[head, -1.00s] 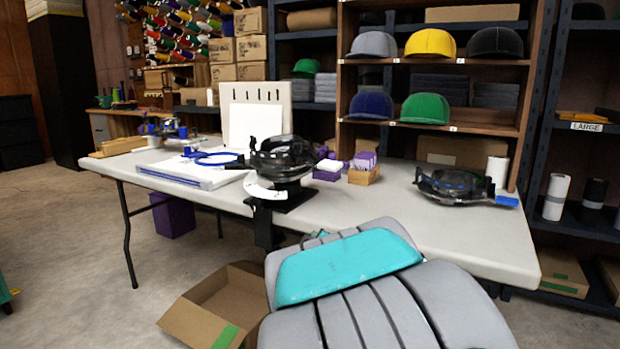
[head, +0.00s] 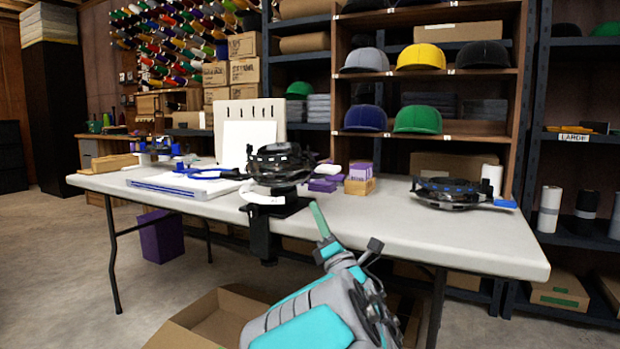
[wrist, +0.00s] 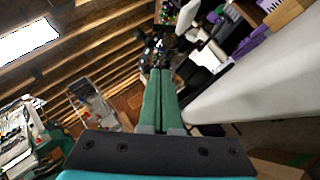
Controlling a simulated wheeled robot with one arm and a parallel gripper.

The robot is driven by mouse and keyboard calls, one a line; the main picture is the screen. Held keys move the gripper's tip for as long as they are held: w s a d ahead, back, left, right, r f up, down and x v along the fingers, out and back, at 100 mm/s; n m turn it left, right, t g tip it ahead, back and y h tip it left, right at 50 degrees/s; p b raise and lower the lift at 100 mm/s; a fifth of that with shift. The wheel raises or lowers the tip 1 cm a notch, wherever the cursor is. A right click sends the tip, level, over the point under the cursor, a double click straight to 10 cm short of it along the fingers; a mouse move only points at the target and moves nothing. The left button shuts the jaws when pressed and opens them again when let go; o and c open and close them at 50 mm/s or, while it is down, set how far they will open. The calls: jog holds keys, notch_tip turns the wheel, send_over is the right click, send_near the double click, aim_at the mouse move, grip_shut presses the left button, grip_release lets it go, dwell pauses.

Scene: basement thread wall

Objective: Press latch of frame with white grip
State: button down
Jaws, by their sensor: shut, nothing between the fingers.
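A round black cap frame (head: 275,165) sits on a black stand clamped to the front edge of the table. A white piece (head: 328,169) at its right side looks like its grip. The latch is too small to make out. Another black cap frame (head: 447,191), with a blue grip (head: 505,203), lies at the table's right. My gripper (head: 316,208) points up in front of the table, its green fingers shut and empty, below and right of the stand frame and apart from it. In the wrist view my gripper (wrist: 160,75) shows its two fingers together.
The white table (head: 400,225) spans the view; its edge (wrist: 250,105) is right of my fingers in the wrist view. Purple blocks (head: 322,184) and a small box (head: 359,186) stand right of the stand frame. An open carton (head: 215,322) is on the floor.

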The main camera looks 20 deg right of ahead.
aim_at(310, 158)
dwell(0.4)
jog(key=shift+s+d+r+p+x, duration=0.2)
jog(key=shift+d+r+p+x, duration=0.15)
jog(key=shift+p+x, duration=1.4)
jog(key=shift+s+d+r+p+x, duration=0.3)
jog(key=shift+p+x, duration=0.5)
jog(key=shift+x, duration=1.7)
jog(key=shift+s+d+r+p+x, duration=0.15)
jog(key=shift+d+p+x, duration=0.25)
jog(key=shift+p+x, duration=1.35)
